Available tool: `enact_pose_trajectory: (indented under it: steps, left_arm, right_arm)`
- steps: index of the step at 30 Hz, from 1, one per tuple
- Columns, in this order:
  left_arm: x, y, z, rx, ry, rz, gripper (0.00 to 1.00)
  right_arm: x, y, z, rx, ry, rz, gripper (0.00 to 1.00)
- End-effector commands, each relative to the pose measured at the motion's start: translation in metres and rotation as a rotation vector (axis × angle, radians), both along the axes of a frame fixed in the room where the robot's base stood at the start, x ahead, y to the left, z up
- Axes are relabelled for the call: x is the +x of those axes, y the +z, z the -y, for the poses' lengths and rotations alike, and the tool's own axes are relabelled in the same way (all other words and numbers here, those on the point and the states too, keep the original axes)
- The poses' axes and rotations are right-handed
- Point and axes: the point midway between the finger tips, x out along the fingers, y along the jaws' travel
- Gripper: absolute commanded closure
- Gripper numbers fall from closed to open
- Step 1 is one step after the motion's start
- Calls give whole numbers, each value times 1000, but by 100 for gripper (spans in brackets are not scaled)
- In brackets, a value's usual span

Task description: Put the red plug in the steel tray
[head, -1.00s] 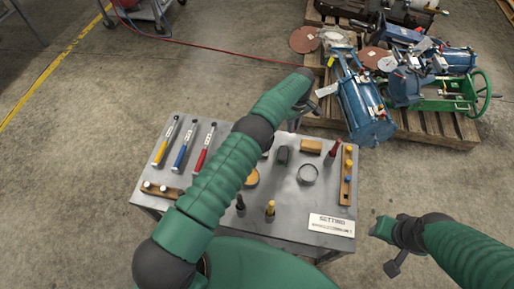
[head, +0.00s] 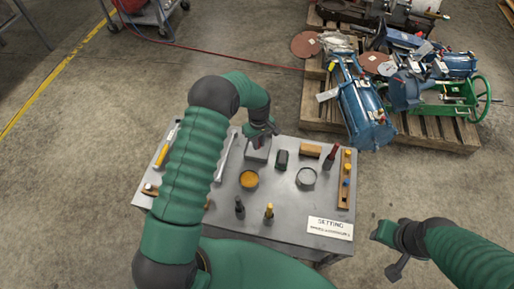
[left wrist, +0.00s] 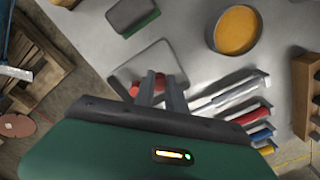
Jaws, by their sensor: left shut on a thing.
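The steel tray (head: 257,153) is a small grey rounded square at the table's far edge. It also shows in the left wrist view (left wrist: 126,75). My left gripper (head: 264,130) is over the tray, pointing down. In the left wrist view its two fingers (left wrist: 163,92) are shut on the red plug (left wrist: 160,82), whose red end shows between and beside them. I cannot tell whether the plug touches the tray floor. My right gripper (head: 390,252) is off the table's right side, away from the tray; its jaw state is unclear.
A yellow-filled dish (head: 249,180), a grey round dish (head: 306,179), a dark green block (head: 282,159) and a wooden block (head: 311,150) stand near the tray. Upright bottles (head: 239,208), a wooden rack (head: 345,190) and a sign (head: 330,228) are further off. A loaded pallet (head: 420,130) stands beyond.

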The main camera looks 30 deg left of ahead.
Motion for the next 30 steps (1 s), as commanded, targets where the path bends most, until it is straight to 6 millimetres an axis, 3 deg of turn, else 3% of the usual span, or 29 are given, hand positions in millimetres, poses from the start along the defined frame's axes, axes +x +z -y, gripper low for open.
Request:
enact_pose_trajectory:
  steps: [2,8,14,15,19,30]
  left_arm:
    - [-4,-2,-4,-1,0,0,100]
    - [-5,-36,-5,-3,0,-3,100]
    - [-4,-37,-5,-1,-1,-1,100]
    - [-4,-37,-5,-1,-1,-1,80]
    - [-4,-36,-5,-1,-1,-1,63]
    - [-3,-29,-4,-1,0,0,63]
  right_arm:
    - [0,-1,0,0,0,0,64]
    - [0,-12,0,0,0,0,64]
    - [0,-11,0,0,0,0,64]
    - [0,-11,0,0,0,0,64]
    - [0,-11,0,0,0,0,64]
    - [0,-9,0,0,0,0,64]
